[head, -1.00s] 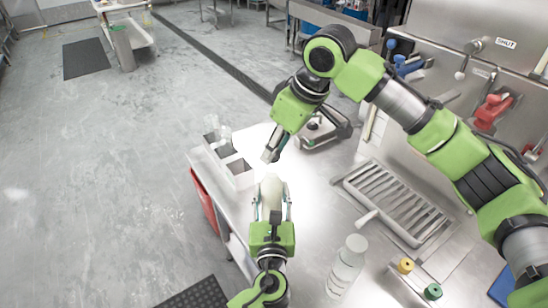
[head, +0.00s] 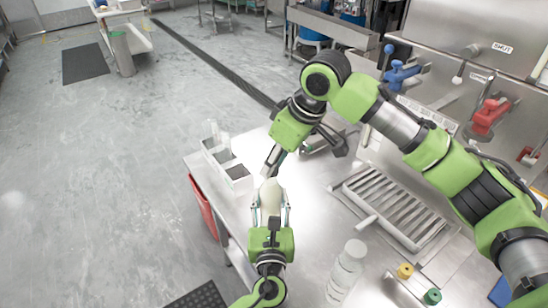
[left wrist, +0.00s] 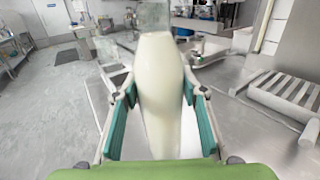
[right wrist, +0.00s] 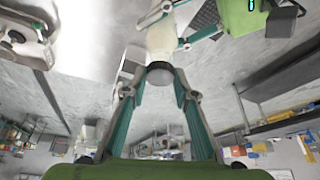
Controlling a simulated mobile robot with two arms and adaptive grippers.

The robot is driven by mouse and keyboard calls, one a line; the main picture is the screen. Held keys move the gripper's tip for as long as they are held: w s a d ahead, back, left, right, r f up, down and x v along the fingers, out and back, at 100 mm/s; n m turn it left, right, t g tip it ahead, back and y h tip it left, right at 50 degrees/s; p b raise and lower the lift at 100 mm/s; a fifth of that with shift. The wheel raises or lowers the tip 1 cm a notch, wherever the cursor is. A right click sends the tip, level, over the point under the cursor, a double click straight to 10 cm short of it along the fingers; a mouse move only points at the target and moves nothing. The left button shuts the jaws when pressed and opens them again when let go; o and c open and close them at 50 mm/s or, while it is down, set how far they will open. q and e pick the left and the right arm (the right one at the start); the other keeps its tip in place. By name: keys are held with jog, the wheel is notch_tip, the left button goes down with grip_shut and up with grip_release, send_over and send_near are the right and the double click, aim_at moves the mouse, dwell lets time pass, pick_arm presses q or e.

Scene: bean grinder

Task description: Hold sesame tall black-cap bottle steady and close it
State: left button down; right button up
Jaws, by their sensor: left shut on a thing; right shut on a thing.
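The sesame bottle (head: 269,194) is tall, cream-coloured and upright above the steel table. My left gripper (head: 270,212) is shut around its body from the near side; the left wrist view shows the bottle (left wrist: 160,85) between both fingers. My right gripper (head: 271,168) points down at the bottle's top. In the right wrist view the black cap (right wrist: 160,72) sits between the right fingertips, in line with the bottle's pale upper part (right wrist: 161,40). The cap looks at or very close to the mouth; I cannot tell whether it is seated.
A white divided box (head: 236,174) stands left of the bottle near the table edge. A clear bottle (head: 346,270) stands at the front right, with a yellow cap (head: 404,271) and a green cap (head: 432,296) beside it. A slatted rack (head: 395,205) lies to the right.

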jog(key=shift+f, duration=0.6)
dwell(0.6)
